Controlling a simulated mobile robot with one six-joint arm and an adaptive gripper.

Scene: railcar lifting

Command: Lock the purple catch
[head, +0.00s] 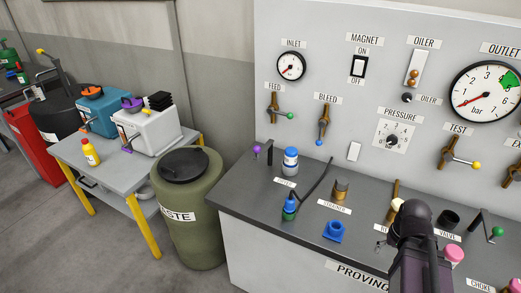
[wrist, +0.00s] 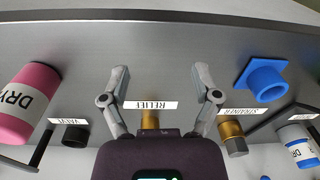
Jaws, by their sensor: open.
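A small purple part (head: 127,149) sits low on the front of a white box (head: 150,130) on the side table at left. It looks like a catch, but it is too small to tell whether it is locked. A purple ball (head: 256,151) tops a small lever at the bench's back left. My gripper (wrist: 161,72) is open and empty in the wrist view, above the bench by the RELIEF label (wrist: 150,105). In the head view my dark arm stands at the bench's right, far from the white box.
The bench holds bottles, a blue fitting (head: 334,231) and levers.

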